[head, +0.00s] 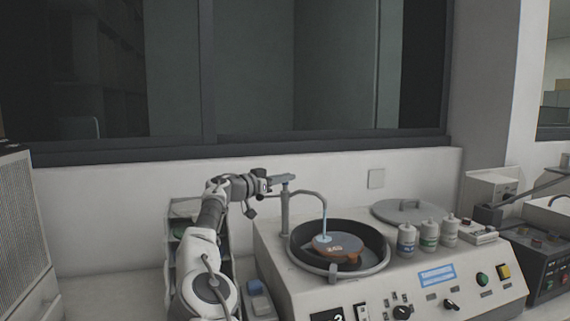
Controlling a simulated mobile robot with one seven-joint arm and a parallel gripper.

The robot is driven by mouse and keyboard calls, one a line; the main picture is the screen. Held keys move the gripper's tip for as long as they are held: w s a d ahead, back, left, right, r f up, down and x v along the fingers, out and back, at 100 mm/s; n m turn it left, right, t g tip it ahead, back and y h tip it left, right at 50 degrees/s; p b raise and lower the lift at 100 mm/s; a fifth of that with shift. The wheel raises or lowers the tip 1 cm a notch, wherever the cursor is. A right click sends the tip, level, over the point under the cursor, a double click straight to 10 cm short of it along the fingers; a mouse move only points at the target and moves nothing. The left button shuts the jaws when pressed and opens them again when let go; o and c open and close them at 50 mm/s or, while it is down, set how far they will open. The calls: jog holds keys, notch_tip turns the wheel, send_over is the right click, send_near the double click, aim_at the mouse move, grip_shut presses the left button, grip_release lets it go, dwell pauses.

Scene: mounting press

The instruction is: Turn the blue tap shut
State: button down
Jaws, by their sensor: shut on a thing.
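The blue tap (289,177) sits on top of a grey upright post (285,212) at the back left of the machine. My gripper (276,182) reaches it from the left at the height of the tap and is shut on it. The fingers are small here and hide part of the tap. A thin curved pipe (312,193) runs from the post over a round basin (376,262).
The machine's sloped front (437,300) carries knobs and coloured buttons. Several white bottles (428,236) and a round grey lid (400,211) stand right of the basin. A wall and dark window are behind. A grey shelf unit (184,207) stands left of the machine.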

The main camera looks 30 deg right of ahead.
jog(key=shift+r+m+g+p, duration=0.25)
jog(key=shift+m+g+p, duration=0.65)
jog(key=shift+p, duration=2.35)
jog(key=shift+f+g+p, duration=0.3)
jog(key=shift+g+p, duration=0.4)
jog(key=shift+p, duration=0.85)
jog(key=c, duration=0.9)
grip_release()
jog(key=shift+a, duration=0.1)
jog(key=a+b, duration=0.2)
jog(key=a, duration=1.5)
jog(key=shift+b, duration=0.3)
